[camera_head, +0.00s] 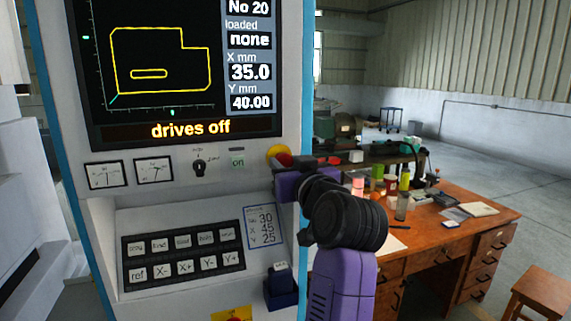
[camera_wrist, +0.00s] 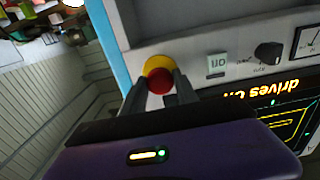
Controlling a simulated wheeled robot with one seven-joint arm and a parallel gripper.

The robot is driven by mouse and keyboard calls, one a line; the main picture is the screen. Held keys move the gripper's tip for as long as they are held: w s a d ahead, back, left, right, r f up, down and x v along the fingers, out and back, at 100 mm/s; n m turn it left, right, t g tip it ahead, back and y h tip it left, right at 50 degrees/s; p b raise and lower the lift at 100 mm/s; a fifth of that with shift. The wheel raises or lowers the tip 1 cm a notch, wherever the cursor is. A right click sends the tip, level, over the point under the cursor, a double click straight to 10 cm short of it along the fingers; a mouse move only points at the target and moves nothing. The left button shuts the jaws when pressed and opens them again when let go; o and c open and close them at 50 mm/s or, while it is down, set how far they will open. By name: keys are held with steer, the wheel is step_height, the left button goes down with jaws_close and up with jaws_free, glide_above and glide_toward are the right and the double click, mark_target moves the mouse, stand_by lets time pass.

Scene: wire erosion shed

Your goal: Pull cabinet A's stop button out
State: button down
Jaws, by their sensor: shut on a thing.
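The stop button is a red mushroom head on a round yellow base (camera_head: 274,152), on the cabinet's front panel right of the "on" button. In the wrist view the red stop button (camera_wrist: 160,82) sits between my two fingers. My gripper (camera_wrist: 160,92) is shut on its sides. In the head view my gripper (camera_head: 290,163) reaches the button from the right, and its fingers partly hide the red head. The cabinet (camera_head: 190,190) is white with blue edges. Its screen (camera_head: 180,70) reads "drives off" and "loaded none". I cannot tell whether the button is pressed in or out.
Left of the stop button are an "on" button (camera_head: 238,162), a black rotary switch (camera_head: 199,166) and two gauges (camera_head: 105,175). A keypad (camera_head: 184,255) lies below. A wooden desk (camera_head: 430,235) with bottles and papers stands at the right, with a stool (camera_head: 543,290).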

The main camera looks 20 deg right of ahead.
steer(key=shift+s+f, duration=0.1)
steer(key=shift+f, duration=0.05)
steer(key=c, duration=0.9)
jaws_free()
steer(key=shift+s, duration=0.1)
steer(key=shift+c, duration=0.2)
steer(key=s+b, duration=0.2)
steer(key=s, duration=0.5)
steer(key=shift+s, duration=0.4)
steer(key=shift+r, duration=0.2)
